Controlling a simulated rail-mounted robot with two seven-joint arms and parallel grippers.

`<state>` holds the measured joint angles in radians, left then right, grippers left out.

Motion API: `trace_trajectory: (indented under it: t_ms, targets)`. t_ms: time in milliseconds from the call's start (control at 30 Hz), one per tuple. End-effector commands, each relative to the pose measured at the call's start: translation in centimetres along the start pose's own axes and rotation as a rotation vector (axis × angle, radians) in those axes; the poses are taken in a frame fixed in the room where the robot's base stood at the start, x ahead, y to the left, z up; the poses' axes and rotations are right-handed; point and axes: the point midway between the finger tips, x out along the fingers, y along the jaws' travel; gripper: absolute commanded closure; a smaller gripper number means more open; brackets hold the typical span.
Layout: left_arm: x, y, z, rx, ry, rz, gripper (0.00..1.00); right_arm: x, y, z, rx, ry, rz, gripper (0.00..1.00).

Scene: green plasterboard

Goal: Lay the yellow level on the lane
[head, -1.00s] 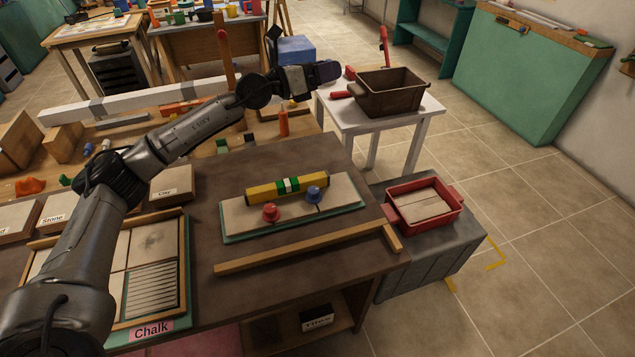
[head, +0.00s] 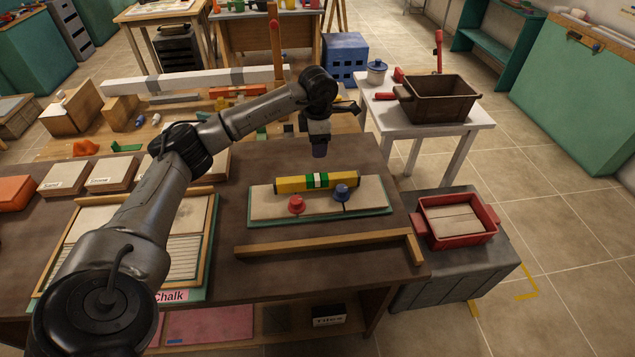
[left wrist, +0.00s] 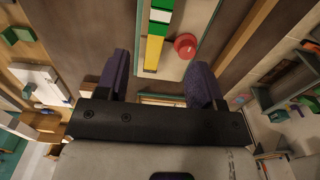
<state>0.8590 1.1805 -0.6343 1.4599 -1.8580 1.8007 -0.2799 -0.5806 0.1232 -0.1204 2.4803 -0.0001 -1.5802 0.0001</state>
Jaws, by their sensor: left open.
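The yellow level (head: 290,184), with a green and white middle, lies along the far side of a pale board with green edges (head: 265,207). It also shows in the left wrist view (left wrist: 153,52), upright in the picture. A red knob (head: 296,204) and a blue knob (head: 341,192) stand on the board in front of it. My left gripper (head: 319,151) points down above the table just beyond the level, apart from it. In the left wrist view its dark fingers (left wrist: 160,76) are spread with nothing between them. I cannot tell which surface is the lane. My right gripper is out of view.
A wooden strip (head: 320,241) with a short end piece lies in front of the board. A framed chalk panel (head: 187,240) is to the left. A red tray (head: 457,238) and a brown bin (head: 438,101) stand to the right. Bare tabletop lies around the board.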

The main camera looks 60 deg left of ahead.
Motion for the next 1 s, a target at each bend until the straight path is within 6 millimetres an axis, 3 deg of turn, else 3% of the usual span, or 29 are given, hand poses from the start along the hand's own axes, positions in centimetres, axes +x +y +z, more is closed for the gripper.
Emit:
trace_trajectory:
  t_ms: [200, 400, 767, 1000]
  targets:
    - [4.0, 0.0, 0.0, 0.008, 0.000, -0.002, 0.38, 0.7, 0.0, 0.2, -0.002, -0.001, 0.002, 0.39]
    - [6.7, 0.0, 0.1, 0.007, -0.003, 0.000, 0.38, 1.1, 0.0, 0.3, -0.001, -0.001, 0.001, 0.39]
    - [8.3, 0.0, 0.1, 0.007, -0.005, -0.001, 0.38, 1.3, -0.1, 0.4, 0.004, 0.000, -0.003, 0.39]
    - [11.0, -0.1, -0.2, 0.007, -0.002, -0.001, 0.38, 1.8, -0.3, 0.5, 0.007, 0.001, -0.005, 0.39]
